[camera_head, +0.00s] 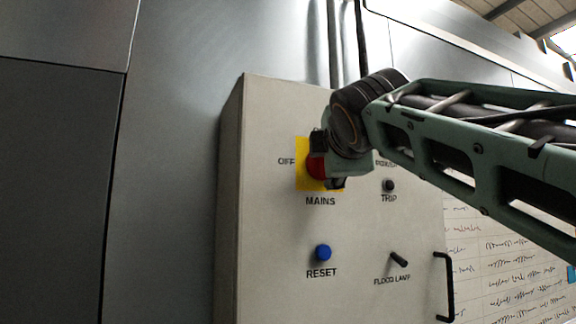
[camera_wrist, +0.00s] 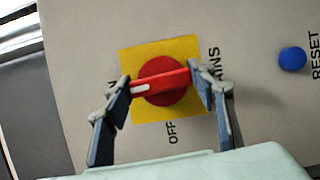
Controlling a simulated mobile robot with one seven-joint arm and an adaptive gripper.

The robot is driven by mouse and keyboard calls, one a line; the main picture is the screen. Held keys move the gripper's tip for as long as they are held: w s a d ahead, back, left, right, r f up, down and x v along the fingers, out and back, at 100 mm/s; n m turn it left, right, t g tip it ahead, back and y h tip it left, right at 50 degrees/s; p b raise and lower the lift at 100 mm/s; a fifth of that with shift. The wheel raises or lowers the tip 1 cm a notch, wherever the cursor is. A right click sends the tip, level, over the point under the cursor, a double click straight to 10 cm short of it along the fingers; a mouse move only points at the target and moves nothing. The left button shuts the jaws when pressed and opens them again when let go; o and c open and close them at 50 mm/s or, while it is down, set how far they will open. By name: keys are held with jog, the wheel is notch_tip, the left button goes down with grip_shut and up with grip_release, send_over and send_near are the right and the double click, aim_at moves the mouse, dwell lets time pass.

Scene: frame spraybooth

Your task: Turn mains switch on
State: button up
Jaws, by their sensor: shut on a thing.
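The mains switch is a round red knob with a raised red bar (camera_wrist: 165,82) on a yellow square plate (camera_wrist: 135,58). The knob also shows in the head view (camera_head: 315,167), partly covered by my gripper (camera_head: 330,160). In the wrist view, my gripper (camera_wrist: 162,80) has one finger at each end of the bar and is shut on it. The bar's white mark is at its left end, toward a label mostly hidden by the left finger, with only an "N" showing. "OFF" reads below the knob in the wrist view.
The grey control box (camera_head: 270,220) also carries a blue reset button (camera_head: 323,253), a black flood lamp switch (camera_head: 398,259), a dark trip button (camera_head: 388,186) and a black handle (camera_head: 447,288). My arm covers the box's upper right. A marked whiteboard (camera_head: 510,265) stands behind at right.

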jog(key=shift+m, duration=0.5)
jog(key=o, duration=1.2)
jog(key=shift+d, duration=0.1)
jog(key=shift+c, duration=0.2)
jog(key=s+a, duration=0.1)
jog(key=s, duration=1.1)
notch_tip(320, 180, down, 31)
jog(key=s+d+m+g+b, duration=0.1)
jog(key=d+m+g, duration=0.1)
jog(key=m+g, duration=0.6)
jog(key=s+f+m+g, duration=0.2)
jog(key=s+f+m, duration=0.2)
jog(key=f, duration=0.7)
jog(key=s+a+f+m+g+y+p, duration=0.1)
jog(key=s+f+m+g, duration=0.1)
jog(key=s+f+m, duration=0.2)
notch_tip(320, 180, down, 8)
jog(key=s, duration=0.3)
jog(key=shift+f+m+g, duration=0.2)
jog(key=shift+m+g, duration=0.1)
jog(key=shift+m, duration=0.1)
